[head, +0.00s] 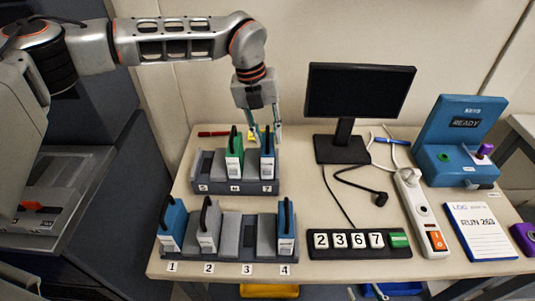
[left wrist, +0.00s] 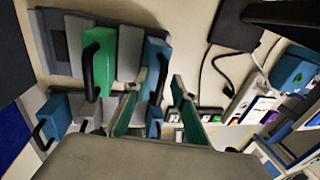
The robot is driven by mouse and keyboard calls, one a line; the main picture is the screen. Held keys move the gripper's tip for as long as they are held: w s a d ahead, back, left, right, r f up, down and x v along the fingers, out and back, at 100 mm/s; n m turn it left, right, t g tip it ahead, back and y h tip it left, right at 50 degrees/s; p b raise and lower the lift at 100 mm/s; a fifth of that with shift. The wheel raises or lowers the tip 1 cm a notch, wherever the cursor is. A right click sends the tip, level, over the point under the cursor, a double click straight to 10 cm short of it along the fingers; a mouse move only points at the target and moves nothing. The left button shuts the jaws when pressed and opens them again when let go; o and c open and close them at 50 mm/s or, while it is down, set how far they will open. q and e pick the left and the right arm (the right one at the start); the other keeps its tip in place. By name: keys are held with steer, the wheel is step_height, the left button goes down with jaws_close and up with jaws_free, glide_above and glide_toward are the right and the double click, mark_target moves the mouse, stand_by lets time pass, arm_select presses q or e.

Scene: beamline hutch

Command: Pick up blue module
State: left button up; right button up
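My left gripper (head: 263,130) is open above the back rack (head: 222,189), with its fingers over the blue module (head: 267,164) in slot 7. Two more blue modules, in slot 1 (head: 172,228) and slot 4 (head: 286,228), stand in the front rack (head: 228,254). My right gripper is not in view.
A grey module (head: 207,228) stands in slot 2. A red pen (head: 213,133) lies behind the back rack.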

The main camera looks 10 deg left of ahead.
arm_select(q)
jaws_close()
steer(key=shift+r, duration=0.1)
